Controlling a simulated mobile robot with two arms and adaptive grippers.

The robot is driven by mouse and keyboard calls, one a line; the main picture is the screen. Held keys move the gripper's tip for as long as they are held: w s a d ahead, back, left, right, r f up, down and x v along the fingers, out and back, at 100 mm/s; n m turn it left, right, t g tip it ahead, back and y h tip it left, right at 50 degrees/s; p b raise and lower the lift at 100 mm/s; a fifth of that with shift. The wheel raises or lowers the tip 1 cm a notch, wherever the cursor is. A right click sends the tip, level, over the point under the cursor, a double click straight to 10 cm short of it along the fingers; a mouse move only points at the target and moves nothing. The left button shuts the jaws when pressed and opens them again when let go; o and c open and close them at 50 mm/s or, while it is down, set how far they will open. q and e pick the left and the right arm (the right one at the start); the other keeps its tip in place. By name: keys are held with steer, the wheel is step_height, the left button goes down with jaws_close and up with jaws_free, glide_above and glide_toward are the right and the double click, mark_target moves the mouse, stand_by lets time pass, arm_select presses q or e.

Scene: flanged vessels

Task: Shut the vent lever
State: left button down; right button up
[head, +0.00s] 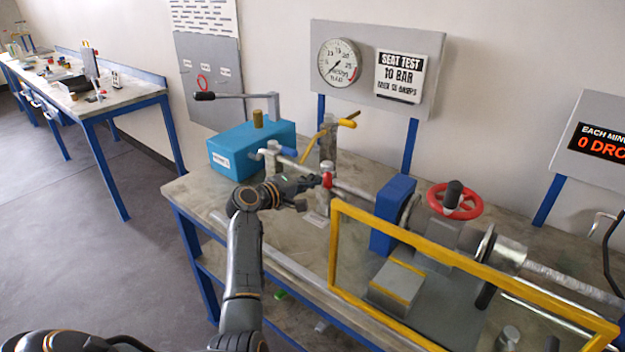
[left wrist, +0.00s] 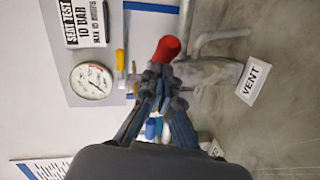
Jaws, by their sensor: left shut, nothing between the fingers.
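The vent lever (head: 327,180) shows as a small red handle on the pipework at the middle of the bench. In the left wrist view its red end (left wrist: 167,48) lies just beyond my fingertips, with a VENT tag (left wrist: 253,80) beside the pipe. My left gripper (head: 313,188) is shut and empty, close to the left of the red handle in the head view. In the left wrist view its closed fingers (left wrist: 160,74) nearly meet the handle; whether they touch cannot be told. The lever's base is partly hidden by the fingers. My right gripper is not in view.
A blue pump box (head: 240,150) with a long lever stands behind left. Yellow (head: 348,119) and blue (head: 288,151) valve handles are nearby. A yellow frame (head: 450,262) borders the right, before a blue flange block (head: 392,215) and red handwheel (head: 455,200). A pressure gauge (head: 340,63) hangs behind.

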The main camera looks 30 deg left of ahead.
arm_select(q)
steer(key=shift+d+n+y+p, duration=0.3)
steer(key=shift+n+y+p, duration=0.15)
steer(key=shift+p, duration=0.2)
steer(key=shift+d, duration=0.1)
